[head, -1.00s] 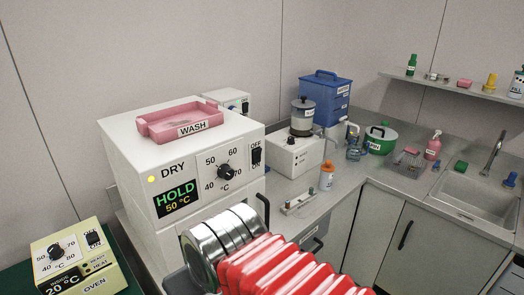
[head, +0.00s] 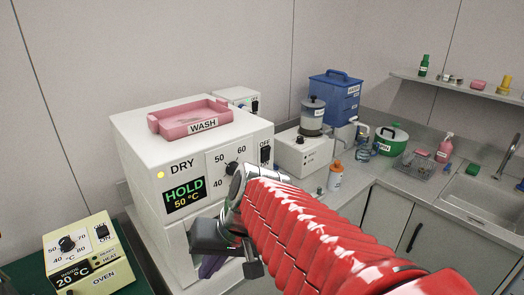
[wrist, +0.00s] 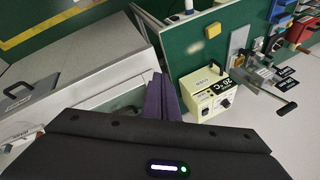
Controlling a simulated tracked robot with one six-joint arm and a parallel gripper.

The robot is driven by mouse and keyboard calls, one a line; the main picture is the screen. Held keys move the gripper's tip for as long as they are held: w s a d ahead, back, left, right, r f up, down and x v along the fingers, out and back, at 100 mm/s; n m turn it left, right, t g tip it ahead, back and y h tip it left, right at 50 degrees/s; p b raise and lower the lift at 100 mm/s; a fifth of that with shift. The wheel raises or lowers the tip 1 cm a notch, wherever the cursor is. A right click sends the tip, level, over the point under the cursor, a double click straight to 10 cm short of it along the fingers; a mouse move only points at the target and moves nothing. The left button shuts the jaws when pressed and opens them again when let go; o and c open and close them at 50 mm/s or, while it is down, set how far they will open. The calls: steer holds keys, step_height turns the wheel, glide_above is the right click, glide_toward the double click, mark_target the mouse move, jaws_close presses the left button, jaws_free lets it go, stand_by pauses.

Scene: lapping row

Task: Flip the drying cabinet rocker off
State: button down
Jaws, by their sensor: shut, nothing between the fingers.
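The white drying cabinet (head: 140,150) is marked DRY and stands left of centre in the head view. Its display (head: 184,194) reads HOLD 50 °C, with a yellow lamp lit above. The black rocker (head: 265,154) is at the right of its front, under the word OFF; its tilt is too small to tell. My red-sleeved arm reaches in just below the rocker and hides part of the dial (head: 232,168). My gripper (head: 210,268) points down in front of the cabinet's lower part, below and left of the rocker. Its purple fingers (wrist: 161,80) are shut and empty.
A pink WASH tray (head: 190,120) lies on the cabinet. A cream oven (head: 85,255) with its own dial and rocker stands at lower left; it also shows in the wrist view (wrist: 205,100). An orange-capped bottle (head: 335,175) and other labware line the counter at right.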

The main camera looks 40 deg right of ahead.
steer(key=w+d+m+t+y, duration=0.2)
steer(key=w+d+m, duration=0.2)
steer(key=d, duration=0.1)
steer(key=s+d+r+m+t+h, duration=0.1)
steer(key=s+d+r+m+t, duration=0.1)
steer(key=d+r, duration=0.3)
steer(key=s+d+r+m+t+h, duration=0.1)
steer(key=d+r, duration=0.4)
steer(key=d, duration=0.6)
steer(key=s+d+r+m+t+h, duration=0.2)
steer(key=d+r+m, duration=0.3)
steer(key=d, duration=0.3)
steer(key=shift+s+r+m+t+h, duration=0.35)
steer(key=shift+r+t+h, duration=0.15)
steer(key=shift+t, duration=0.3)
steer(key=shift+w+f, duration=0.1)
steer(key=shift+f, duration=0.05)
glide_toward(266, 151)
step_height(266, 151, down, 3)
steer(key=w, duration=0.2)
steer(key=shift+w, duration=1.75)
